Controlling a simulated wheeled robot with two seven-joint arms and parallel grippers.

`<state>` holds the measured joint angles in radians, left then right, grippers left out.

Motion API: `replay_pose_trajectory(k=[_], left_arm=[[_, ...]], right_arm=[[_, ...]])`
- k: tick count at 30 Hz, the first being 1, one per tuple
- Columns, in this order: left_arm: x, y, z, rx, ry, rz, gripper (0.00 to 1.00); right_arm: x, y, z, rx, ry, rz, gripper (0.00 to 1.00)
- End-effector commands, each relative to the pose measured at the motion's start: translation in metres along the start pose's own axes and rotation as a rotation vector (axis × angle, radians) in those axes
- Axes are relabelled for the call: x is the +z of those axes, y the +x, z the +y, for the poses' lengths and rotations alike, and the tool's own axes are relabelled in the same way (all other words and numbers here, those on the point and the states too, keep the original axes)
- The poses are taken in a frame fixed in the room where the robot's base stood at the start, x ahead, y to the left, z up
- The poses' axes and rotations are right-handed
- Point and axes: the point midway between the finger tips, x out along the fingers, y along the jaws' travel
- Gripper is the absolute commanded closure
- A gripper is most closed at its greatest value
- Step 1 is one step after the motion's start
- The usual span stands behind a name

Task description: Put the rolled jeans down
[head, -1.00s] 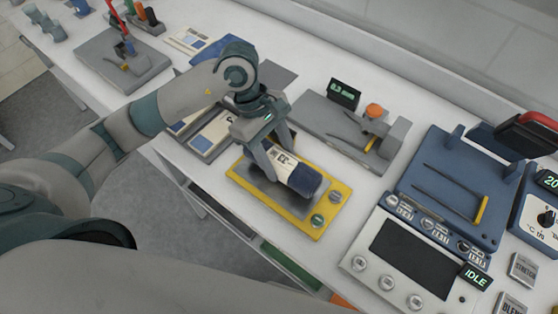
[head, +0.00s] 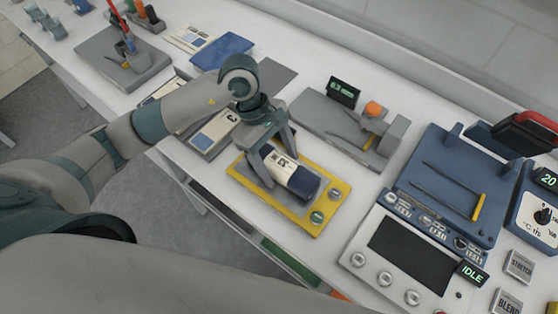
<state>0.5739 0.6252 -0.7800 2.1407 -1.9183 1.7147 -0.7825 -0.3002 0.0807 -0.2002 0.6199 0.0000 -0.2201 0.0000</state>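The rolled jeans (head: 287,172) are a dark blue roll with a pale, printed band. They lie on their side on the grey middle of a yellow-edged tray (head: 334,207). My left gripper (head: 278,168) is over the tray, with its fingers spread on either side of the roll. The fingers look apart from it, though any slight contact is hard to tell. My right gripper is not in view.
A grey fixture with a small display (head: 343,91) stands behind the tray. A blue tray with dark rods (head: 410,200) and an IDLE panel (head: 408,255) are at right. Flat cards (head: 213,133) lie at left. The white bench edge is close in front.

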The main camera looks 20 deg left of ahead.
Motion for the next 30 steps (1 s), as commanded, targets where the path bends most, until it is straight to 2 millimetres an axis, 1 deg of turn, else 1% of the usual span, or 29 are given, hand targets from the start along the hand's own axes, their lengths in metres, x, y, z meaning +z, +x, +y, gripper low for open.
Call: replay_pose_trajectory(k=[8, 11, 17, 24, 30], left_arm=[[0.002, -0.004, 0.000, -0.001, 0.000, -0.001, 0.35], [0.000, -0.009, 0.001, 0.002, 0.000, 0.000, 0.35], [-0.001, -0.035, 0.002, 0.006, 0.002, 0.002, 0.35], [-0.001, -0.076, 0.001, 0.005, 0.002, 0.003, 0.35], [0.000, -0.105, 0.001, 0.003, 0.001, 0.002, 0.35]], right_arm=[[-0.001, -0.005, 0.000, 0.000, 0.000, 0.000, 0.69], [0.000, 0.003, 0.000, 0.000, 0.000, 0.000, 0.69], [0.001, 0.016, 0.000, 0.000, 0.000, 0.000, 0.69], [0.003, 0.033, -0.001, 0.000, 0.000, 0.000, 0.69], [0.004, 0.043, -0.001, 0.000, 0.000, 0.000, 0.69]])
